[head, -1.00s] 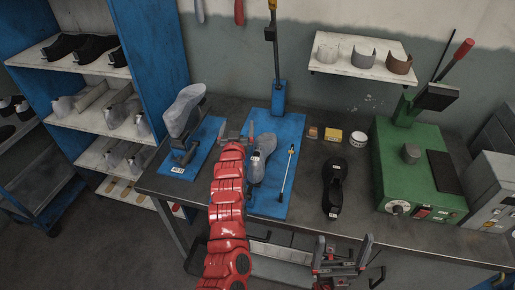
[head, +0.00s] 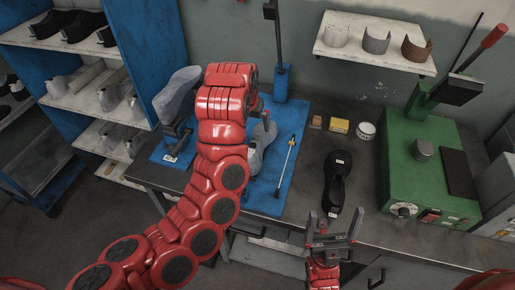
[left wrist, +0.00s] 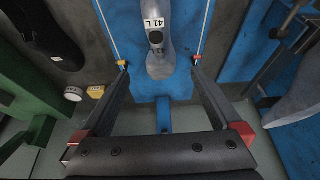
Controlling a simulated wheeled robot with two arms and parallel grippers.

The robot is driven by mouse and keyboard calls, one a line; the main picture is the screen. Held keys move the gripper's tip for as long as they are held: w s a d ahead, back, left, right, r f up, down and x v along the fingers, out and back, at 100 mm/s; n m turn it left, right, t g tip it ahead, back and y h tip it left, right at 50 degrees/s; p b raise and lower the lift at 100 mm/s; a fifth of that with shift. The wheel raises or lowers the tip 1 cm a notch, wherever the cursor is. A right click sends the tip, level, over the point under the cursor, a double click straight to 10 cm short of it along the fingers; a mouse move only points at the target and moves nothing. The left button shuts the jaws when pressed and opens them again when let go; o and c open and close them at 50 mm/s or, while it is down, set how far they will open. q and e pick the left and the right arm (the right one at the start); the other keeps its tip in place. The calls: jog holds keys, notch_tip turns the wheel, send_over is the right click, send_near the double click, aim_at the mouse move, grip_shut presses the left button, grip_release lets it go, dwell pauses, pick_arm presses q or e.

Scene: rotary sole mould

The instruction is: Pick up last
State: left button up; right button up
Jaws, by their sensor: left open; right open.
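A grey last (head: 258,150) lies on the blue mat (head: 268,202) on the bench, partly hidden by my left arm. In the left wrist view the last (left wrist: 154,22), labelled 41 L, lies between and beyond the fingers of my left gripper (left wrist: 159,63). The fingers are wide apart with nothing between the tips. In the head view that gripper is mostly hidden behind my red wrist. Another grey last (head: 177,92) sits tilted on a stand at the left. My right gripper (head: 334,220) is open and empty at the bench's front edge.
A black shoe (head: 337,182) lies right of the mat. A thin rod (head: 287,163) lies on the mat. Small boxes (head: 339,126) and a white tin (head: 366,131) stand behind. A green machine (head: 425,165) stands at the right; a blue shelf rack (head: 155,50) at the left.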

aim_at(256, 137)
pick_arm(q)
jog(key=p+x, duration=0.4)
jog(key=x, duration=0.5)
jog(key=shift+w+d+p, duration=0.1)
jog(key=shift+p, duration=0.3)
jog(key=shift+w+f, duration=0.15)
jog(key=shift+f, duration=0.15)
jog(key=shift+f+p, duration=0.2)
jog(key=shift+p, duration=0.1)
notch_tip(256, 137, down, 4)
jog(key=shift+w+r+p, duration=0.2)
jog(key=shift+r+p, duration=0.05)
jog(key=shift+p, duration=0.8)
jog(key=shift+x, duration=0.9)
jog(key=shift+r, duration=0.1)
grip_shut()
